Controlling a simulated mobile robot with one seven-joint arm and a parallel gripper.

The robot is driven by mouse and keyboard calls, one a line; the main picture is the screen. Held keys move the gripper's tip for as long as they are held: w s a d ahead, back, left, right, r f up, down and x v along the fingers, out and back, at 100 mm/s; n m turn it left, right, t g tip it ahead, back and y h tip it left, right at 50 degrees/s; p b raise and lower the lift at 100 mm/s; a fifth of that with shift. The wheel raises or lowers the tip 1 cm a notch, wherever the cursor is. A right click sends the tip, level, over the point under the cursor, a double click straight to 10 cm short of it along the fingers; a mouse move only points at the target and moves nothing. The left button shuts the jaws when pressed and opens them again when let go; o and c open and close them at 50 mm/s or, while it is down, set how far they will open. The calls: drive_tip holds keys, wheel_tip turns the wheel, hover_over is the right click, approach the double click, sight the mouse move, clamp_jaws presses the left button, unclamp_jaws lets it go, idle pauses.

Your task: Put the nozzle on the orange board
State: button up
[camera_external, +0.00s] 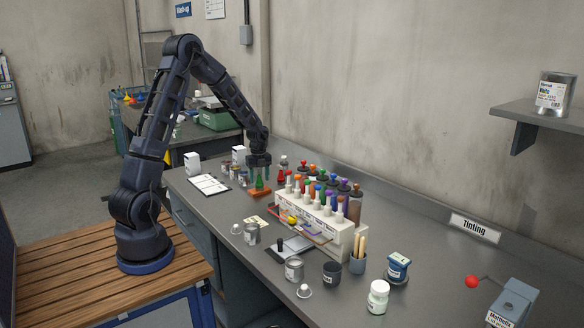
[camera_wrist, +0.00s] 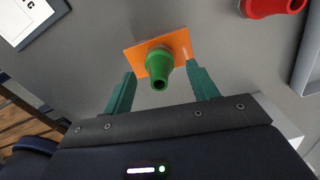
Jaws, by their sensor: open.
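A green cone-shaped nozzle (camera_external: 259,181) stands upright on the small orange board (camera_external: 260,194) at the far part of the bench. In the wrist view the green nozzle (camera_wrist: 159,66) is over the board's front half, its narrow open end towards the camera. The orange board (camera_wrist: 138,54) lies flat beneath it. My gripper (camera_external: 259,164) is open just above the nozzle. Its two teal fingers (camera_wrist: 161,74) are on either side of the nozzle, with a gap on each side, and hold nothing.
A red part (camera_wrist: 268,5) is close by on the bench, to the right of the board. A white rack (camera_external: 318,220) of colourful-capped bottles stands to the right. A clipboard (camera_external: 209,184) lies to the left. Tins and cups crowd the bench front.

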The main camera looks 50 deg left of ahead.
sight(259, 176)
wheel_tip(259, 176, up, 9)
drive_tip(key=shift+s+r, duration=0.1)
drive_tip(key=shift+r, duration=0.2)
drive_tip(key=s+d+r+n+t+y, duration=0.1)
drive_tip(key=s+d+r+n, duration=0.4)
drive_tip(key=s+r, duration=0.3)
drive_tip(key=s+d+r+n+t, duration=0.1)
drive_tip(key=s+d+r+n, duration=0.45)
drive_tip(key=s+r, duration=0.25)
drive_tip(key=s+d+r+n+t, duration=0.1)
drive_tip(key=s+d+n, duration=0.1)
drive_tip(key=s, duration=0.4)
drive_tip(key=s+d+r+n, duration=0.1)
drive_tip(key=s+d+n, duration=0.1)
drive_tip(key=s+n, duration=0.2)
drive_tip(key=s+d+r+n+t+h, duration=0.1)
drive_tip(key=s+d+n, duration=0.1)
drive_tip(key=s, duration=0.7)
drive_tip(key=shift+d+n+t, duration=0.15)
drive_tip(key=shift+n+t, duration=0.15)
drive_tip(key=shift+n, duration=0.55)
idle(2.9)
